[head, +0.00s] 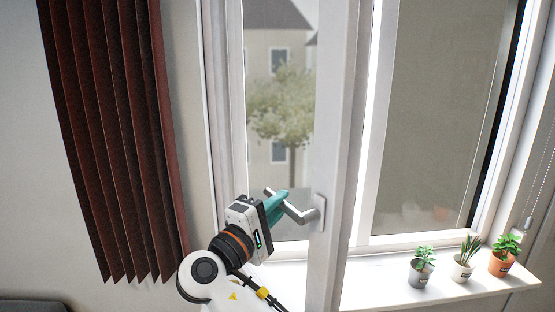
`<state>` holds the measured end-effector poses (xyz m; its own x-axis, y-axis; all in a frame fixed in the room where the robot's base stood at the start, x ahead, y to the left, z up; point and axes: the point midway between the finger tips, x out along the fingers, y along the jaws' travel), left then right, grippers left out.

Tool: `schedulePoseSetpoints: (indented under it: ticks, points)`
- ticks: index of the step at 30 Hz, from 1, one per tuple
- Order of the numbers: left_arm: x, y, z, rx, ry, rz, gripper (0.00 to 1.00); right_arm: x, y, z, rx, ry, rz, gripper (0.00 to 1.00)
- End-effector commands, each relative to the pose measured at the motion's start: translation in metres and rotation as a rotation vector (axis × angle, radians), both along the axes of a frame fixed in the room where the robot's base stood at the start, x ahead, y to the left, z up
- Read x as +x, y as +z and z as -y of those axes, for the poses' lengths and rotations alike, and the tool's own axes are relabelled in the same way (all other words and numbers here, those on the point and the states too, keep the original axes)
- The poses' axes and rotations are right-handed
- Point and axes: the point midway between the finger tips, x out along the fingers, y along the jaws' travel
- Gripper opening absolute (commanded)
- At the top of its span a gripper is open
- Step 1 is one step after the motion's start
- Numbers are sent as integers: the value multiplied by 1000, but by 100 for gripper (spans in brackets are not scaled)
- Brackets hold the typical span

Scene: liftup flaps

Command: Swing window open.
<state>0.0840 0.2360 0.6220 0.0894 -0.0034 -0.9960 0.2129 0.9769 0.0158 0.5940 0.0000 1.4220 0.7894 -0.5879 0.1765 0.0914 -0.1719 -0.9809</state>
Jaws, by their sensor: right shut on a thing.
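The window has a white frame, and its sash (338,130) carries a grey lever handle (318,212) on a small plate. The lower end of the sash stands in front of the sill, so the sash appears swung partly inward. My right gripper (279,205) comes from below, its teal fingers shut on the lever of the handle. The fingers hide part of the lever. My left gripper is not in view.
A dark red pleated curtain (112,130) hangs at the left. Several small potted plants, including an orange pot (502,263), stand on the white sill (400,301) at the right. A bead chain (526,222) hangs at the far right.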

Motion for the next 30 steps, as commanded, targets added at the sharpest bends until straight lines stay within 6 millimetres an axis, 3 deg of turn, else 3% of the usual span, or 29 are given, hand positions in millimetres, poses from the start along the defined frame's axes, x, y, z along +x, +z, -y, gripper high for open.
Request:
schedulePoseSetpoints:
  ticks: [14,30]
  points:
    - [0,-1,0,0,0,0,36,1,2,1,0,-6,6,0]
    - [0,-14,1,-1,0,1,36,-14,3,-39,6,-100,2,0]
